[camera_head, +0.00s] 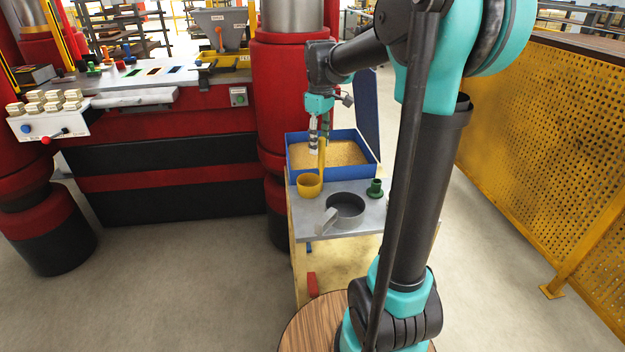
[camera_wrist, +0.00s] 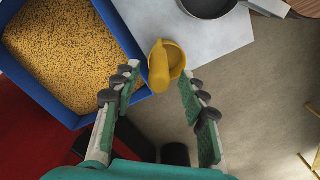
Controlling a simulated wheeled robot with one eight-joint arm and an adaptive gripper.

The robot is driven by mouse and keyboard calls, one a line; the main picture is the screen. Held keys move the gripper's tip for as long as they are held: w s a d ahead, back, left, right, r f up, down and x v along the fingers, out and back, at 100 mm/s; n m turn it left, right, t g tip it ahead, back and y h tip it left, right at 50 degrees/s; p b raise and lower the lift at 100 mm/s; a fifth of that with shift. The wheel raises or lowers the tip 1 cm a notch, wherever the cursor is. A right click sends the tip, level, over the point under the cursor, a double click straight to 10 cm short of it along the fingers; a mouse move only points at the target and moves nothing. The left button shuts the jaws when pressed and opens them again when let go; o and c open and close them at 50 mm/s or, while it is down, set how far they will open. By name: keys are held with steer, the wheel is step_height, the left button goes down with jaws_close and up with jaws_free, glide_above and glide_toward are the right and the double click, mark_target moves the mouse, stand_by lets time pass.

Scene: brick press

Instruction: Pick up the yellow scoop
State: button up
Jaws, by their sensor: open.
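The yellow scoop (camera_head: 308,184) stands on the front left of a small grey-topped table (camera_head: 292,217), with its handle rising up. In the wrist view the scoop (camera_wrist: 174,62) shows its round cup, and the handle points toward the camera, near the table edge. My gripper (camera_head: 319,135) is above the scoop in the head view. In the wrist view my gripper (camera_wrist: 158,95) is open, with the scoop's handle framed between and just beyond its fingertips. The jaws look empty.
A blue bin (camera_head: 333,177) of yellow grain stands behind the scoop, its lid upright. A grey pan (camera_head: 346,206) and a green knobbed piece (camera_head: 375,188) share the tabletop. A red press (camera_head: 170,178) stands left; a yellow perforated fence (camera_head: 550,150) stands right.

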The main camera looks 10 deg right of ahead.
mark_target(321, 154)
steer(key=f, duration=0.4)
steer(key=shift+d+f, duration=0.2)
steer(key=shift+f, duration=0.2)
steer(key=shift+c, duration=0.6)
jaws_close()
